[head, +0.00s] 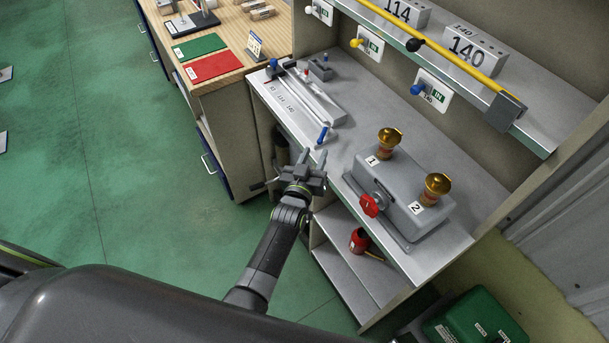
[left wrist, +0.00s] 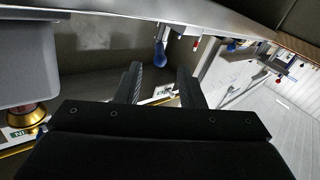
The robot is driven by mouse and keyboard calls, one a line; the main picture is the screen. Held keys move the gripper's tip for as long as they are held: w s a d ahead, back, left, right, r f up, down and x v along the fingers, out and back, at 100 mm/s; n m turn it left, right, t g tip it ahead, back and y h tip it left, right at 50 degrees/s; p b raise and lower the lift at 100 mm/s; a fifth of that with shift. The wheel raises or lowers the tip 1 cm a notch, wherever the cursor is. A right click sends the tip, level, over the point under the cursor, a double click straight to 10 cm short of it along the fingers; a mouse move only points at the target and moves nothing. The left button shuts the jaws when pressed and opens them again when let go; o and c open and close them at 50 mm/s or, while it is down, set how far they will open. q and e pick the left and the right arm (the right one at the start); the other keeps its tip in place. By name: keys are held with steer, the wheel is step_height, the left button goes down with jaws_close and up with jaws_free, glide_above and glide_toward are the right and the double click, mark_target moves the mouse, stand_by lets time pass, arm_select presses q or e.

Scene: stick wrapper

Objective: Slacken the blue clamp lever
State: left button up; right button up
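A blue clamp lever (head: 322,135) stands at the near end of the long grey slide fixture (head: 306,97) on the metal bench. In the left wrist view a blue lever (left wrist: 159,52) shows just beyond the fingertips, roughly in line with the gap between them. My left gripper (head: 312,158) is open and empty at the bench's front edge, a little short of the near blue lever. Its two spread fingers also show in the left wrist view (left wrist: 159,78). Another blue-topped part (head: 272,64) is at the fixture's far end. My right gripper is not in view.
A grey box (head: 399,200) with two brass knobs and a red handwheel (head: 369,205) stands to the right. A shelf (head: 470,75) with numbered blocks and a yellow bar overhangs the back. A red can (head: 358,239) sits on the lower shelf. The green floor at left is mostly clear.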

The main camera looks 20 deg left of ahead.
arm_select(q)
steer(key=s+p, duration=0.5)
steer(key=s, duration=0.2)
steer(key=shift+s+a, duration=0.25)
steer(key=shift+s, duration=0.1)
steer(key=shift+r, duration=0.1)
